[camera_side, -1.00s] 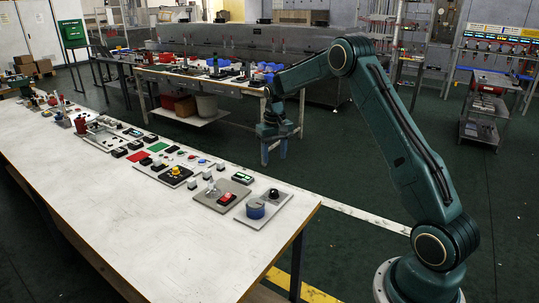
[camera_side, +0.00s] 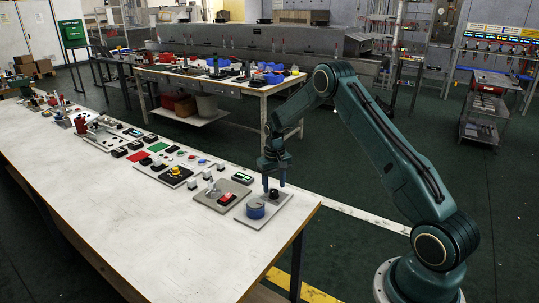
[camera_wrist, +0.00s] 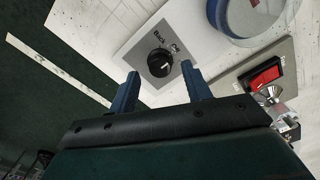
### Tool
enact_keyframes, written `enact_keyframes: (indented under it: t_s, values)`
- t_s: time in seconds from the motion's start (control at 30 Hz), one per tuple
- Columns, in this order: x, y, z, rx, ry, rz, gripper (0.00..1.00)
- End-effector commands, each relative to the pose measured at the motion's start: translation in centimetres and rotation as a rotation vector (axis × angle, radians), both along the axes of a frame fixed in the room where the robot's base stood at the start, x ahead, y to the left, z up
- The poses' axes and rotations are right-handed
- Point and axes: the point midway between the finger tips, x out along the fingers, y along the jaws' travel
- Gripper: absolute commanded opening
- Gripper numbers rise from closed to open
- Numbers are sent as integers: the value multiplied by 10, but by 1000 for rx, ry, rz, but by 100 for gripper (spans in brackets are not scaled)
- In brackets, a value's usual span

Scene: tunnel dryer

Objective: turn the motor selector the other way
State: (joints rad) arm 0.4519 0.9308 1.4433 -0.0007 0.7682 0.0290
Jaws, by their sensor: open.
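The motor selector is a round black knob (camera_wrist: 160,62) with a white pointer mark on a light grey plate (camera_wrist: 126,50). In the side view the knob (camera_side: 274,196) is at the right end of the bench. My gripper (camera_wrist: 160,85) is open and empty. Its two blue fingers are apart, one on either side of the knob in the wrist view. In the side view my gripper (camera_side: 274,188) is right over the knob; whether the fingers touch it I cannot tell.
A blue round part (camera_side: 256,209) stands on the same plate, close to the knob. A red rocker switch (camera_side: 227,198) sits on the neighbouring plate. More controls line the white bench (camera_side: 130,210) to the left. The bench's right edge is close by.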

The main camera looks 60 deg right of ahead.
Motion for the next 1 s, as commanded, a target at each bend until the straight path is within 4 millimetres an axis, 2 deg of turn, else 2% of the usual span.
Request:
enact_keyframes:
  t_s: [0.2,0.57,0.8,1.0]
  values:
    - [0,0,-16,0,0,0,49]
    - [0,0,-19,0,-1,0,49]
    - [0,0,-19,0,-1,0,4]
    - [0,0,-19,0,-1,6,4]
